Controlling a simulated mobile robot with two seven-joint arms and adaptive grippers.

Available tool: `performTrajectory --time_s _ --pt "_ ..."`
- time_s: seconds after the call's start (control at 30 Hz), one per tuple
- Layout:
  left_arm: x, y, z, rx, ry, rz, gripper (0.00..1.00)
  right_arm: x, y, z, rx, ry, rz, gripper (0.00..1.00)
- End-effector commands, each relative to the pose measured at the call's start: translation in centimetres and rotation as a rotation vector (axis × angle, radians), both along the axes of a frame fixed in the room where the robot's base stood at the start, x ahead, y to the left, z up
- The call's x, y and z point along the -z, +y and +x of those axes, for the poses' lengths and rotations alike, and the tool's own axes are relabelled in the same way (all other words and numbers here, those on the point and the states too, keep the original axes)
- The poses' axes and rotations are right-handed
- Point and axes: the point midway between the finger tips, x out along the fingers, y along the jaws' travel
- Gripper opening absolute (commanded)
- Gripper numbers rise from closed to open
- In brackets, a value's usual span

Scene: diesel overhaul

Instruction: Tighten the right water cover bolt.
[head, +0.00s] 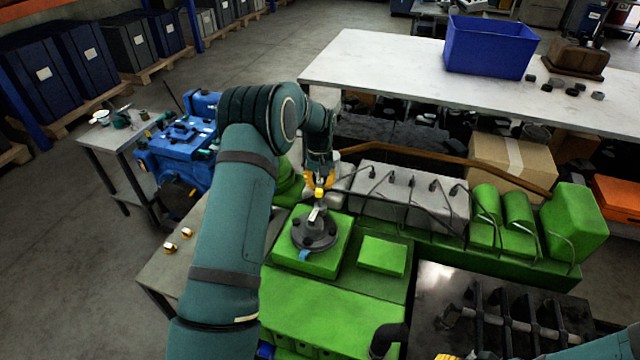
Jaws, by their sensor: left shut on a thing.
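A round dark grey cover (304,234) sits on a green block of the engine, with a light metal neck on top. My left gripper (319,190) is above the far part of this cover, pointing down. It is shut on a small yellow piece (320,194); I cannot tell whether this is the right water cover bolt, as the fingers hide most of it. Part of my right gripper (456,356) shows at the bottom edge, cut off by the frame; its jaws cannot be made out.
Two brass-coloured pieces (178,240) are on the grey bench at left. Cables run over the grey engine cover (408,192) to the right of my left gripper. A white table (400,72) with a blue bin (488,50) stands behind. A blue engine (178,150) stands at left.

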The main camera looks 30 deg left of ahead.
Motion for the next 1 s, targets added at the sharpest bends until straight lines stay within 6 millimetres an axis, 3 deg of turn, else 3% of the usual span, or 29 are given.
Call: performTrajectory --time_s 0.2,0.4,0.73,1.0 --pt "0.0 0.0 0.0 0.337 0.0 0.0 0.0 0.1 0.0 0.0 0.0 0.0 0.0 0.47" --pt "0.0 0.0 0.0 0.537 -0.001 0.0 0.0 0.1 0.0 0.0 0.0 0.0 0.0 0.47" --pt "-0.1 0.0 0.0 0.553 -0.001 0.001 0.0 0.1 0.0 0.0 0.0 0.0 0.0 0.47" --pt "-1.7 0.0 0.0 0.552 -0.002 0.001 0.0 -0.9 0.0 0.0 0.0 0.0 0.0 0.47"
